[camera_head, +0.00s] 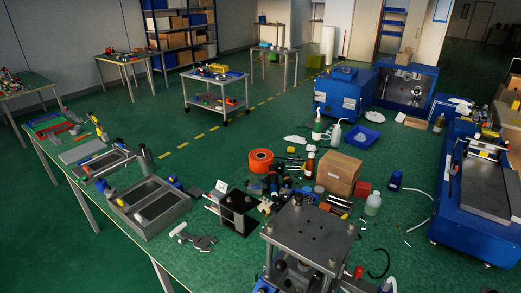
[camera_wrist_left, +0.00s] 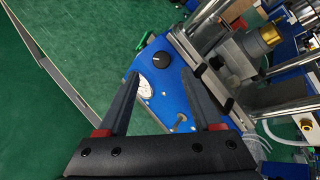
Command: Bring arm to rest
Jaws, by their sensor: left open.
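My left gripper (camera_wrist_left: 160,73) shows in the left wrist view. Its two dark fingers are spread apart, with red pieces at their bases, and nothing is held between them. Beyond the fingers is the blue base panel (camera_wrist_left: 165,88) of a press, with a black knob (camera_wrist_left: 162,60) and a round white gauge (camera_wrist_left: 143,87). I cannot tell whether the fingers touch the panel. In the head view I cannot make out either gripper for certain. My right gripper is not in view.
The grey press (camera_head: 312,236) with its thick top plate stands at the front of the green bench. Metal trays (camera_head: 148,205), a cardboard box (camera_head: 338,172), bottles and loose tools crowd the bench. A blue machine (camera_head: 345,95) stands behind. Open green floor (camera_wrist_left: 35,110) lies left of the bench edge.

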